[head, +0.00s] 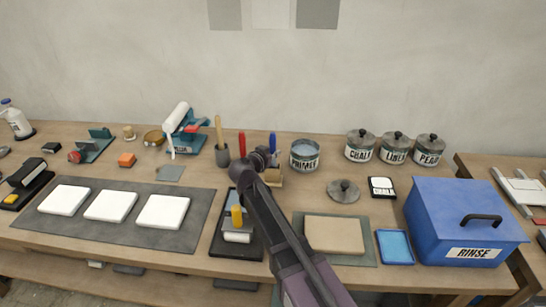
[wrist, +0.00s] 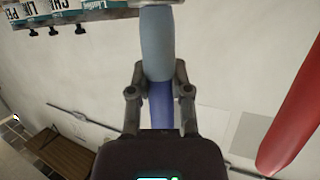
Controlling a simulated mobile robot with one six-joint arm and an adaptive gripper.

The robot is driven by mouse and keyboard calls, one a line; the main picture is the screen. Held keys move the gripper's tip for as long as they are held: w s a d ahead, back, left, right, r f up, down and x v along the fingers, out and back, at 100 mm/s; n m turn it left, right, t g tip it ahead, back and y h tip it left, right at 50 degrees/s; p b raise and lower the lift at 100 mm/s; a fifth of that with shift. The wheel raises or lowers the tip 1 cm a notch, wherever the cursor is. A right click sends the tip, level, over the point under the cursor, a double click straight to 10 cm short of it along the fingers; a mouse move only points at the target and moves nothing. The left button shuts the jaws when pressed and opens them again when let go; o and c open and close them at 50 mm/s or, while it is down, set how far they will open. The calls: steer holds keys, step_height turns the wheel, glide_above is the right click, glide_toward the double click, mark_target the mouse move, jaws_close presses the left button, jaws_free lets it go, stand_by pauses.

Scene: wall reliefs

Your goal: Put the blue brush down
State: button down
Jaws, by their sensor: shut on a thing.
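The blue brush (head: 272,141) stands upright behind my gripper (head: 268,156) in the head view, its blue top showing above. In the wrist view, my gripper (wrist: 157,78) is shut on the blue brush's handle (wrist: 160,105), with one finger on each side. The brush's lower part is hidden in the head view, so I cannot tell whether it touches anything. A tan wooden block (head: 274,180) shows partly behind my arm, below the brush. A red handle (head: 242,144) stands upright just left; it is also large at right in the wrist view (wrist: 293,110).
Labelled CHALK (head: 359,148), LINEN and PEARL tins stand farther right. A black tray with a roller (head: 224,243) and a tan board (head: 335,234) lie in front.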

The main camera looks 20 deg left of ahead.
steer(key=shift+f, duration=0.15)
steer(key=c, duration=1)
jaws_free()
steer(key=o, duration=0.4)
steer(key=shift+o, duration=0.2)
steer(key=shift+r, duration=0.2)
steer(key=shift+s+r, duration=0.1)
steer(key=shift+s, duration=0.2)
steer(key=p+v, duration=0.3)
steer(key=v, duration=0.8)
steer(key=shift+s+a+p, duration=0.15)
steer(key=shift+s+p, duration=0.05)
steer(key=shift+p, duration=0.1)
